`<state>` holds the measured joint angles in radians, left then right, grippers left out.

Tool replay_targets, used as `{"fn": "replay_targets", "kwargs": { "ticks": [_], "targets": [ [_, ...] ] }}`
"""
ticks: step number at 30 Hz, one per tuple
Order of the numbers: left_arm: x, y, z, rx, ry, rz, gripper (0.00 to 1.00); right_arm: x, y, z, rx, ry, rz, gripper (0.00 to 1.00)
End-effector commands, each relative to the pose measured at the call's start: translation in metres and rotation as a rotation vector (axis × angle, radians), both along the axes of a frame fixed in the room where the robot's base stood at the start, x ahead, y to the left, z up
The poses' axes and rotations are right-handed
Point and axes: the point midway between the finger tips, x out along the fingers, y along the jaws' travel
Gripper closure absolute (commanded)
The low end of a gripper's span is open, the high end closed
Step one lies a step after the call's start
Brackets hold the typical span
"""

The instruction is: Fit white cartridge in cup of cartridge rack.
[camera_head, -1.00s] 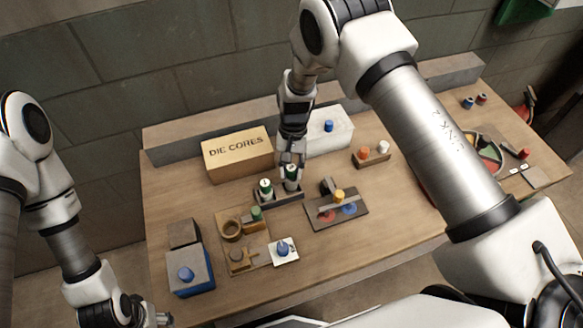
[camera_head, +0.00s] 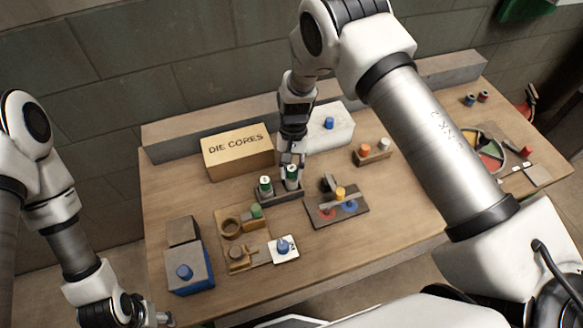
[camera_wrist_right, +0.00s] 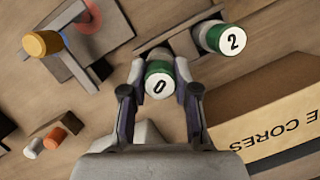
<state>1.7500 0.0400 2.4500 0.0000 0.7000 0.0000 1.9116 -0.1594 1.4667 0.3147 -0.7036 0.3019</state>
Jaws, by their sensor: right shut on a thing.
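My right gripper (camera_head: 291,164) is shut on a white cartridge (camera_head: 291,180) with a green band. In the right wrist view its top (camera_wrist_right: 158,85) reads 0, and the gripper's fingers (camera_wrist_right: 160,72) stand on either side. The cartridge is upright over the right end of the dark cartridge rack (camera_head: 281,196); its lower end is hidden, so I cannot tell how deep it sits. A similar cartridge marked 2 (camera_wrist_right: 224,40) stands in the rack's other end, also visible in the head view (camera_head: 265,187). My left gripper (camera_head: 163,319) is at the bottom edge, its fingers barely visible.
The DIE CORES box (camera_head: 238,152) and a white block with a blue knob (camera_head: 331,140) stand behind the rack. A dark plate with coloured parts (camera_head: 338,207) is to the right. A wooden fixture (camera_head: 241,238) lies in front. A holder (camera_head: 374,157) carries orange and white pegs.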

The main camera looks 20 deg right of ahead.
Motion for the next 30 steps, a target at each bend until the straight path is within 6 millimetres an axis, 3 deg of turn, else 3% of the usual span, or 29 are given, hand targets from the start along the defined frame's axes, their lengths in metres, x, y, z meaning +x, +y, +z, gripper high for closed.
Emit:
{"fn": "replay_targets", "kwargs": {
  "ticks": [30],
  "targets": [
    [0.0, 0.0, -0.013, 0.0, 0.0, 0.0, 0.42, 0.0, 0.0, -0.019, 0.0, -0.001, 0.0, 1.0]
  ]
}}
